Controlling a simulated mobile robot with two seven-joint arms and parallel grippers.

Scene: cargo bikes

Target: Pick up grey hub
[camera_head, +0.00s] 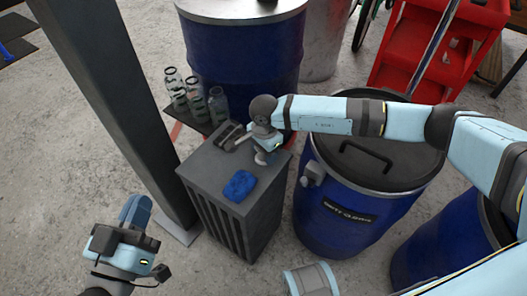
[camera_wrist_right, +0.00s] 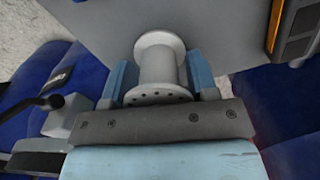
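The grey hub (camera_wrist_right: 160,65) is a pale spool with a flange at each end. In the right wrist view it lies between the two blue fingers of my right gripper (camera_wrist_right: 160,78). The fingers are close on both sides of it; whether they press on it I cannot tell. In the head view the hub (camera_head: 262,158) shows only in part, at the cabinet's right edge, just below my right gripper (camera_head: 266,142). My left gripper (camera_head: 136,212) is at the lower left, away from the cabinet; its finger gap is not clear.
The dark grey cabinet (camera_head: 212,160) carries a blue cloth-like item (camera_head: 240,186) and dark parts (camera_head: 229,136). A blue barrel (camera_head: 345,212) stands right of it, another barrel (camera_head: 245,55) behind.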

